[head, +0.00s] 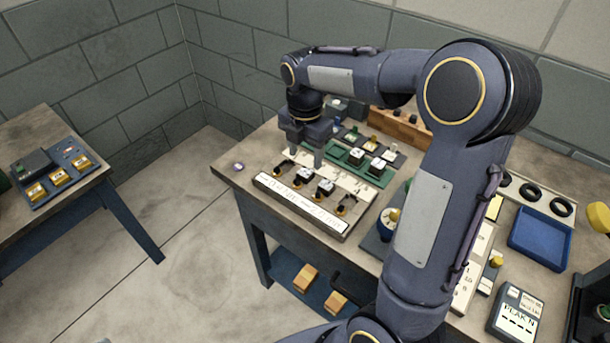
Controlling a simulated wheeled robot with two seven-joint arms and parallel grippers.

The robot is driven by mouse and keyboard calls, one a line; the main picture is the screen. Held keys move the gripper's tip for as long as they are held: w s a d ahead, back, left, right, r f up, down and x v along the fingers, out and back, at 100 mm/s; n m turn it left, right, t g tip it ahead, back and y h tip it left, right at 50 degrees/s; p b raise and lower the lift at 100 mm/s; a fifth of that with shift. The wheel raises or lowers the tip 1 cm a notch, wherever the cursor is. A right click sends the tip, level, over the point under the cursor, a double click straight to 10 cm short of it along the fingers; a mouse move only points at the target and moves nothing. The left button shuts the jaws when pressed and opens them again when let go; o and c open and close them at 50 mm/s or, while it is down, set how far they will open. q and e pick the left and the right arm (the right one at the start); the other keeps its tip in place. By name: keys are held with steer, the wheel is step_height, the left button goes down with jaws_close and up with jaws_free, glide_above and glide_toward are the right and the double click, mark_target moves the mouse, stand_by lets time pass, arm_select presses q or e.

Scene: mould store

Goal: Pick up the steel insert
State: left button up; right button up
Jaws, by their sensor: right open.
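My right gripper (303,155) points straight down at the left part of the workbench, its two fingers apart. It is above the back edge of a long labelled tray (342,226), with nothing seen between the fingers. The tray holds a row of small dark seats. Bright silver-grey pieces (326,186) sit in the middle seats; one may be the steel insert, but they are too small to tell apart. The fingers partly cover the left end of the row. My left gripper is not in view.
Behind the tray stand a green rack (372,177) with pale blocks and a wooden block (402,126). A blue bin (541,238) and a display box (515,313) are at the right. A small round object (238,166) lies near the bench's left corner. My right arm covers the bench's middle.

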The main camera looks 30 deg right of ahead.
mark_target(305, 172)
step_height(305, 172, down, 5)
steer(key=shift+f, duration=0.15)
steer(key=shift+c, duration=0.4)
jaws_close()
